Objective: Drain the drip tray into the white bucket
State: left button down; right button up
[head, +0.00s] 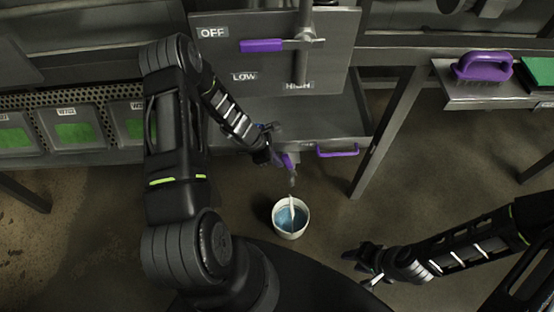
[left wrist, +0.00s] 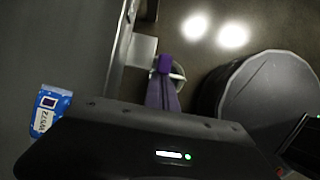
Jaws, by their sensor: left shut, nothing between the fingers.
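The drip tray (head: 318,118) is a grey drawer-like tray under the autoclave panel, with a purple handle (head: 338,151) on its front. A purple valve lever (head: 287,160) hangs below its front edge and also shows in the left wrist view (left wrist: 163,92). The white bucket (head: 290,232) stands upright on the floor below the valve, with bluish liquid inside. A pale streak runs down into it from under the valve. My left gripper (head: 277,158) is shut and empty, close beside the lever; contact is unclear. My right gripper (head: 362,265) appears open and empty, right of the bucket.
A panel (head: 275,60) marked OFF, LOW and HIGH carries another purple lever (head: 262,45). A shelf (head: 490,97) at right holds a purple-handled brush (head: 484,66). Grey bins (head: 70,112) line the left. A table leg (head: 385,135) stands right of the tray. Floor around the bucket is clear.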

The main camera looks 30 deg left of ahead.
pick_arm(q)
jog(key=shift+w+d+r, duration=0.35)
jog(key=shift+w+d, duration=0.05)
jog(key=shift+d, duration=0.2)
jog(key=shift+w+d+r, duration=0.3)
jog(key=shift+w+d, duration=0.05)
jog(key=shift+d, duration=0.2)
pick_arm(e)
jog(key=shift+w+d+r, duration=0.15)
jog(key=shift+d+r, duration=0.05)
jog(key=shift+r, duration=0.05)
pick_arm(q)
jog(key=shift+d, duration=0.15)
jog(key=shift+s+a, duration=0.25)
jog(key=shift+a, duration=0.4)
jog(key=s+a, duration=0.2)
jog(key=a, duration=0.1)
send_near(284, 156)
jog(key=shift+s+a+f+p, duration=0.15)
jog(key=shift+s+a+f, duration=0.15)
jog(key=shift+a, duration=0.15)
jog(key=shift+s+a+f+p, duration=0.15)
jog(key=shift+s+a+f, duration=0.15)
jog(key=shift+a, duration=0.15)
pick_arm(e)
jog(key=shift+s+a+r, duration=0.2)
jog(key=shift+s+a, duration=0.3)
jog(key=shift+a, duration=0.1)
